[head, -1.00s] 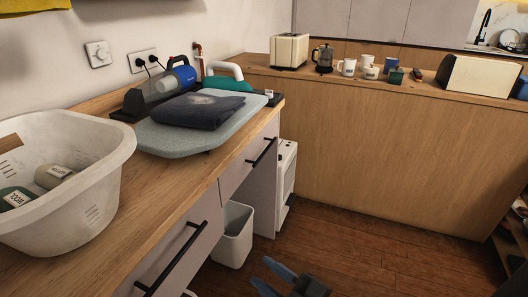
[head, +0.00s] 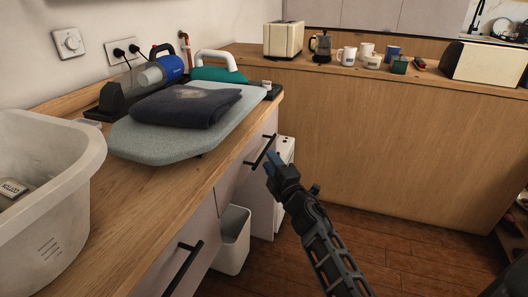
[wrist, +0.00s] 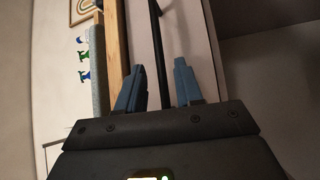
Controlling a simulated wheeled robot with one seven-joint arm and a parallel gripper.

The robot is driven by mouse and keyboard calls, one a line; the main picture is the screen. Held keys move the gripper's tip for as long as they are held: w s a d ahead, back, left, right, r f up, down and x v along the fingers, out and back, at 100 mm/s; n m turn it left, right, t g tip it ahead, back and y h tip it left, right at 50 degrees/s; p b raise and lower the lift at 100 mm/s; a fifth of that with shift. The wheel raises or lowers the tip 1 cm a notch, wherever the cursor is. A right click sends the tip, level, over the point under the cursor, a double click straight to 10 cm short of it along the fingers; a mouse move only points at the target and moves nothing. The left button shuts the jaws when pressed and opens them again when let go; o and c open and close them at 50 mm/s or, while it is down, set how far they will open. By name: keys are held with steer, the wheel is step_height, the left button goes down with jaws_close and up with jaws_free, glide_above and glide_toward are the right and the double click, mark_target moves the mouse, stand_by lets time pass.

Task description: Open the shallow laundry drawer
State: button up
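The far drawer (head: 236,178) is in the wooden counter, below the ironing board, with a pale front and a black bar handle (head: 260,151). It looks closed. My gripper (head: 270,159) is at this handle, on the right of the drawer front. In the wrist view, the gripper (wrist: 161,82) is open, with one blue finger on each side of the black handle (wrist: 157,25). The handle runs between the fingers with gaps showing, so I see no grip on it. A nearer drawer has another black bar handle (head: 184,268).
A white laundry basin (head: 45,215), a grey ironing board (head: 150,143) with folded dark cloth (head: 186,106), and a handheld vacuum (head: 150,76) are on the counter. A white bin (head: 233,240) stands below. Open wooden floor (head: 400,260) lies right of my arm.

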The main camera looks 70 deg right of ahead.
mark_target(264, 151)
steer(key=shift+x, duration=2.6)
steer(key=shift+a, duration=0.1)
steer(key=shift+c, duration=0.4)
jaws_close()
